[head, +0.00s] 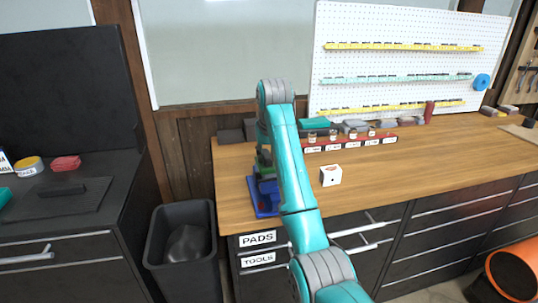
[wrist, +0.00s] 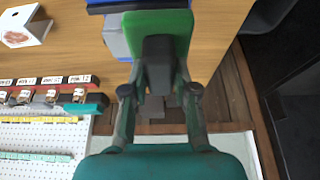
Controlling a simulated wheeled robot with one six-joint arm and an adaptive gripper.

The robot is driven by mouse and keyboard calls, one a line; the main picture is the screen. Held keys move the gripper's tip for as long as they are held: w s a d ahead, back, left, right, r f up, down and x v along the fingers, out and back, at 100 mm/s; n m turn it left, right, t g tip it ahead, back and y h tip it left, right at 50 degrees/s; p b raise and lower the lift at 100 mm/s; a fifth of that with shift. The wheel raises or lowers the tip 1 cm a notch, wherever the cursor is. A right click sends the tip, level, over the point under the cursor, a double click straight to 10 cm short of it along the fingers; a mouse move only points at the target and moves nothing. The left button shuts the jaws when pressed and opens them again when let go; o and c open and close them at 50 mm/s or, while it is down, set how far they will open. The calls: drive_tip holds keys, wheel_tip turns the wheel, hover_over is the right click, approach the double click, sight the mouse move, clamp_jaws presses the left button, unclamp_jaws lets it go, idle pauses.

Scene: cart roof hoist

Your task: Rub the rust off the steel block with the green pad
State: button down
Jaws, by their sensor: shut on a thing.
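My gripper (wrist: 158,75) is shut on the dark grip of the green pad (wrist: 176,22) in the wrist view. A grey block (wrist: 115,38), likely the steel block, shows partly beside and behind the pad, next to a blue fixture (wrist: 118,14). The pad hides much of the block, so I cannot tell whether they touch, and no rust shows on its visible part. In the head view, my arm partly covers the green pad (head: 263,158) and the blue fixture (head: 265,198) at the wooden bench's left front.
A white folded card (head: 330,175) stands right of the blue fixture; its reddish-brown patch shows in the wrist view (wrist: 17,37). A red labelled rack (head: 350,144) lies along the back. A black bin (head: 183,245) stands left of the bench.

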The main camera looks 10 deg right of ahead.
drive_tip(key=shift+a, duration=0.45)
drive_tip(key=shift+a+r, duration=0.1)
drive_tip(key=shift+a, duration=0.15)
drive_tip(key=shift+w+d+r, duration=0.1)
drive_tip(key=shift+r, duration=3.8)
